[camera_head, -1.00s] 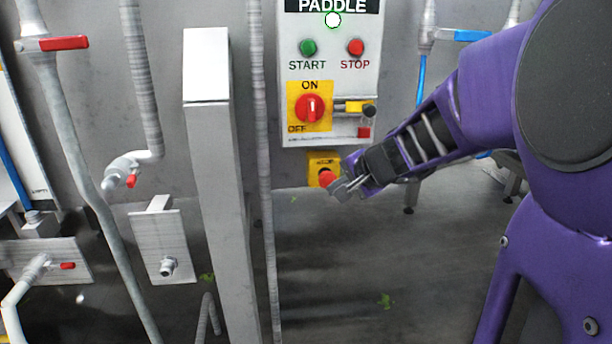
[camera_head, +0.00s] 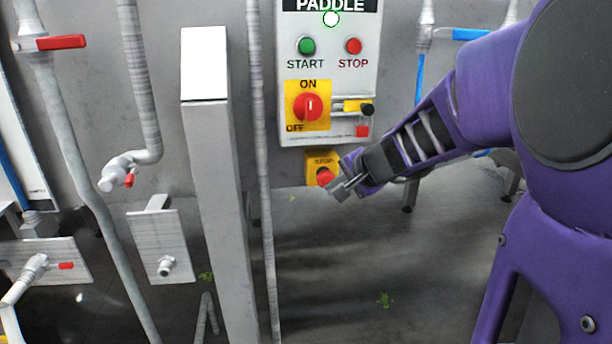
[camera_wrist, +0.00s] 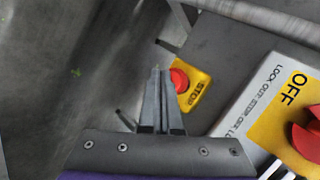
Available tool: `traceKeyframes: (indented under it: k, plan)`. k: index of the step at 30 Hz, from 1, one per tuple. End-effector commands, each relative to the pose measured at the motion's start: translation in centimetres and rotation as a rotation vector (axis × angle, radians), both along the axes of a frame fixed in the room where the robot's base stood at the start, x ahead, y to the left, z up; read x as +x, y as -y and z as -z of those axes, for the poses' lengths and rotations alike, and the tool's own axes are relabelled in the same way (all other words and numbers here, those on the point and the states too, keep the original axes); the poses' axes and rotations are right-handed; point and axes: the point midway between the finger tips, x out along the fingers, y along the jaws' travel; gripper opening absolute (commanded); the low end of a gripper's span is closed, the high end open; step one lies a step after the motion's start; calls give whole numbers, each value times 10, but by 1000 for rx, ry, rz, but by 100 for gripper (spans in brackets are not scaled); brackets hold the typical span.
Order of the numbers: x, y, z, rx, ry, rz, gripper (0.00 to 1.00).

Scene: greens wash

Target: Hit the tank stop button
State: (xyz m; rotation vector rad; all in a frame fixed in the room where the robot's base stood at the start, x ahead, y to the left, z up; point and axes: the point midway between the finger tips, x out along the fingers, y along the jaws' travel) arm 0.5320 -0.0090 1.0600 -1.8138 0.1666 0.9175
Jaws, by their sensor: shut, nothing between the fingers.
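A red mushroom stop button (camera_head: 325,176) sits on a yellow box (camera_head: 318,160) below the paddle control panel. In the wrist view the button (camera_wrist: 179,80) shows on its yellow plate (camera_wrist: 197,90) marked STOP. My gripper (camera_head: 338,192) is shut and empty, and its tips are at the lower right of the button in the head view. In the wrist view the shut fingers (camera_wrist: 159,72) appear just left of the button and overlap its edge. I cannot tell whether they touch it.
The paddle panel (camera_head: 331,128) above carries a green START button (camera_head: 307,46), a red STOP button (camera_head: 353,46) and a red rotary switch (camera_head: 308,107) on yellow. A steel post (camera_head: 208,180) and pipes stand left. Floor below is mostly open.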

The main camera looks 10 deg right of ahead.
Motion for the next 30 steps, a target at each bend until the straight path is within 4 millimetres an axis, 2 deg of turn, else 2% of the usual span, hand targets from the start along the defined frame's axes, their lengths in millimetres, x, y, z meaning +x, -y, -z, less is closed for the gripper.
traceKeyframes:
  k: [20,30]
  plan:
    - [0,0,0,0,0,0,0]
    - [9,0,0,1,1,0,0]
